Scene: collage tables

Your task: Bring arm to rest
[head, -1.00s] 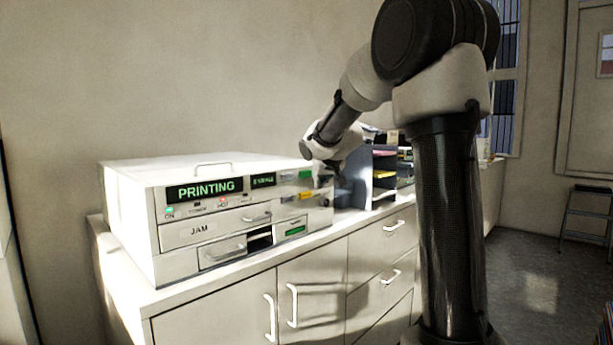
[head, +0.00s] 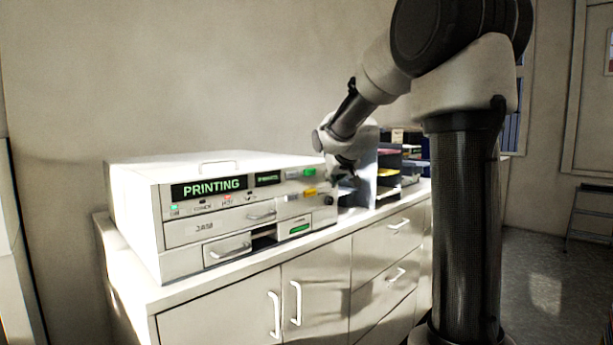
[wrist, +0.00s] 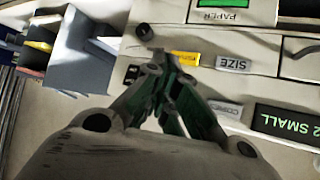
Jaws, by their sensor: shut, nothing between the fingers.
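My gripper (head: 345,172) is at the right end of the white printer (head: 135,210), just off its front panel in the head view. In the wrist view my gripper (wrist: 160,62) has its fingers drawn together with nothing held between them. The printer panel fills the upper right there, upside down, with a yellow button (wrist: 186,58) beside the fingers and a SIZE label (wrist: 233,63). In the head view the printer's display (head: 209,187) reads PRINTING in green. I cannot tell whether the fingertips touch the panel.
The printer stands on a white cabinet (head: 218,310) with drawers and doors. A grey paper organizer (head: 364,180) with coloured sheets stands close to its right; it also shows in the wrist view (wrist: 80,58). A step stool (head: 587,215) stands far right on open floor.

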